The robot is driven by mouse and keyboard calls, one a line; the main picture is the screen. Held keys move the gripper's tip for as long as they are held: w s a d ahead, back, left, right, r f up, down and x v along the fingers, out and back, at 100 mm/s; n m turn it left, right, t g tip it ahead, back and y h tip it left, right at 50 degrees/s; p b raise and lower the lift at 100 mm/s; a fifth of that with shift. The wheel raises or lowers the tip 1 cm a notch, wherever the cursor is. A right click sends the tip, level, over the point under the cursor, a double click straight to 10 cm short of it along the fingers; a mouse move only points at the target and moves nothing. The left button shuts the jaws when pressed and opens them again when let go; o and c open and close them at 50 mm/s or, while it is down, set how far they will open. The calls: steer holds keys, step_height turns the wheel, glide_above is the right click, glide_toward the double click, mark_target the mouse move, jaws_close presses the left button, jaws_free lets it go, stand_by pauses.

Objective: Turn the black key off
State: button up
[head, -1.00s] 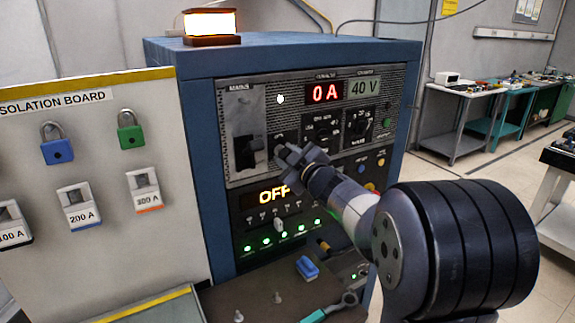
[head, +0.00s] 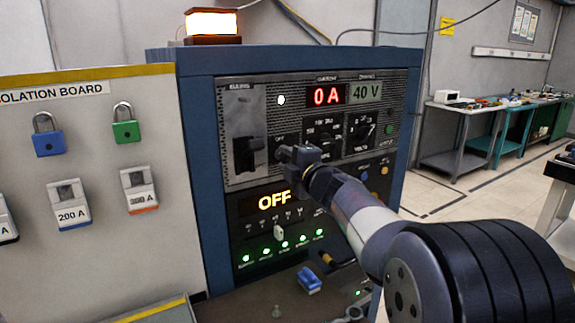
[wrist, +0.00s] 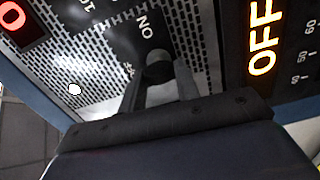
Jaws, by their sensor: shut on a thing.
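My gripper (head: 284,153) is at the front panel of the blue power cabinet, just right of the black MAINS lever. In the wrist view my gripper (wrist: 160,88) has its two fingers shut on the black key (wrist: 158,66), one on each side of it. An "ON" label shows just beyond the key, and another label, partly hidden, is beside the left finger. In the head view the gripper hides the key. The panel display (head: 275,200) reads OFF, and the red readout (head: 327,95) shows 0 A beside a 40 V readout.
The black MAINS lever (head: 247,152) is close to the left of my gripper. The isolation board (head: 95,200) with padlocks stands at the left. An amber beacon (head: 213,24) is lit on the cabinet. A blue object (head: 309,280) lies on the shelf below. Workbenches stand far right.

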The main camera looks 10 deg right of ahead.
steer(key=shift+n, duration=0.4)
steer(key=o, duration=1)
steer(key=v, duration=1)
steer(key=shift+s+d+b, duration=0.1)
steer(key=shift+s+b, duration=0.2)
steer(key=shift+s, duration=0.1)
steer(key=x, duration=1.1)
